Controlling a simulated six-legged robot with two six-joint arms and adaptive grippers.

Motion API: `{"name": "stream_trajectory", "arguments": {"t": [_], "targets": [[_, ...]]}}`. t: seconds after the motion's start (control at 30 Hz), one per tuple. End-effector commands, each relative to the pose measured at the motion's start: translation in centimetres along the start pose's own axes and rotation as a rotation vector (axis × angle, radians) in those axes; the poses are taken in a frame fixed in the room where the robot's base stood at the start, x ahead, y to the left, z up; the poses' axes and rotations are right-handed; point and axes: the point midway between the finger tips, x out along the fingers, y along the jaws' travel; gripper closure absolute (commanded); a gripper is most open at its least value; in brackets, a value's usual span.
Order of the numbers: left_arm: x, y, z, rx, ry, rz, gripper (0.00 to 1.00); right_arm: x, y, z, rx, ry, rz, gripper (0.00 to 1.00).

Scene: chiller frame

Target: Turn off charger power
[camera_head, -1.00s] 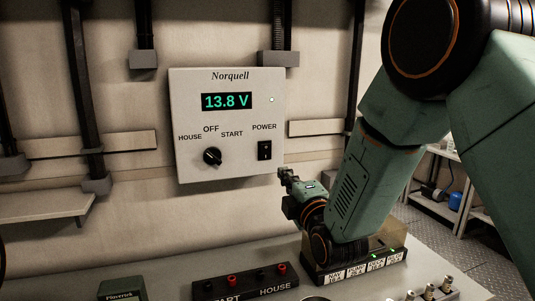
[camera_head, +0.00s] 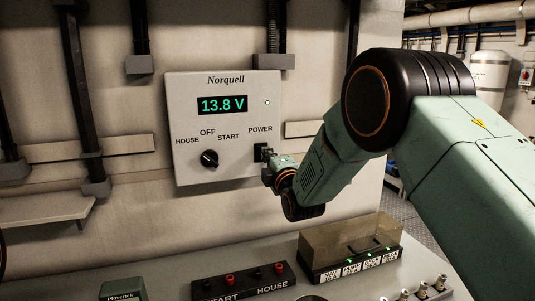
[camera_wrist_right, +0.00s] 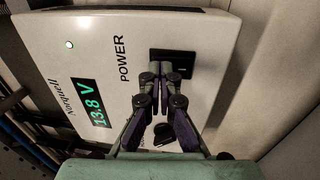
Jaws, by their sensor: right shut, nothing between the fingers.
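The Norquell charger (camera_head: 222,100) is a light grey box on the wall. Its display (camera_head: 222,105) reads 13.8 V in green, and a small light (camera_head: 267,102) beside it is lit. The black POWER switch (camera_head: 259,149) is at its lower right, partly hidden by my right gripper (camera_head: 267,155). In the right wrist view the shut, empty fingertips (camera_wrist_right: 163,70) are in front of the black switch plate (camera_wrist_right: 173,64) and overlap its lower edge. I cannot tell whether they touch it. My left gripper is not in view.
A selector knob (camera_head: 209,158) marked HOUSE, OFF and START is left of the switch. Below are a bench (camera_head: 180,280), a black terminal block (camera_head: 245,282) with red posts, and a clear-covered panel (camera_head: 350,245) with green lights.

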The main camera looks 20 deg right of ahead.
Motion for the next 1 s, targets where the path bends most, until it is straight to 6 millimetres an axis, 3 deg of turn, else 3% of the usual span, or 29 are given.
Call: {"name": "stream_trajectory", "arguments": {"t": [1.0], "targets": [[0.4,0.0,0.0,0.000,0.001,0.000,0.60,1.1,0.3,-0.1,-0.001,0.003,-0.011,1.00]]}}
